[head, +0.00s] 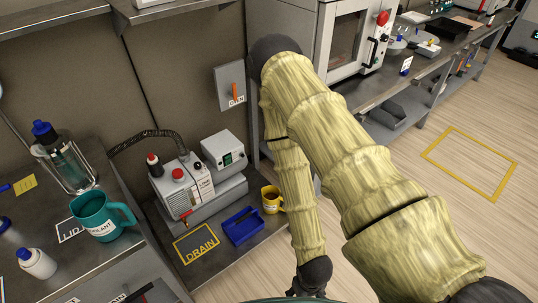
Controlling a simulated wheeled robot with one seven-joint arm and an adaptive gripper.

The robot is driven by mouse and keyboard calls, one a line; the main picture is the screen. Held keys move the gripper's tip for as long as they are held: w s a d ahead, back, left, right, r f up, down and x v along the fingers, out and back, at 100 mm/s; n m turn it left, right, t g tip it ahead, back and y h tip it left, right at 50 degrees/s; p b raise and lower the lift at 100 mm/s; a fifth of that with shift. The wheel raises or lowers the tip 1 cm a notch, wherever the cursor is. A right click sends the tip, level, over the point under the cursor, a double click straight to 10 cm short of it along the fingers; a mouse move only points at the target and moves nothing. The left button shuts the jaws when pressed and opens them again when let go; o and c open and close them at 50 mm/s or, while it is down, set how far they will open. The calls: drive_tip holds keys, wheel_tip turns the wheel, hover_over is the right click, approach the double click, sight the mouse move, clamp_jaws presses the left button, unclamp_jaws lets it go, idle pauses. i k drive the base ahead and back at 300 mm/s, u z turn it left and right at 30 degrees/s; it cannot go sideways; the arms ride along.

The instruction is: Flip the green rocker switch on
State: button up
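The green rocker switch (228,158) is a small green patch on a dark panel on the front of a light grey box (221,150). The box stands on the low dark bench, against the wall. The switch is too small to tell its position. My arm, in a pale yellow wood-like cover, comes down to the right of the box. My gripper (306,291) is dark and only partly visible at the bottom edge, well below and right of the switch. Its fingers are too small and cut off to tell whether they are open or shut. It appears apart from the switch.
A pump (182,188) with red and black knobs stands left of the box. A blue tray (243,226), a yellow mug (271,199) and a yellow DRAIN outline (196,243) lie in front. A wall lever (235,93) is above. A teal jug (98,213) stands left.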

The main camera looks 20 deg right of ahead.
sight(228, 160)
drive_tip(key=z, duration=0.4)
drive_tip(key=k, duration=1.35)
drive_tip(key=z, duration=0.65)
drive_tip(key=i, duration=1.25)
drive_tip(key=u, duration=0.45)
drive_tip(key=i, duration=0.65)
drive_tip(key=u, duration=0.5)
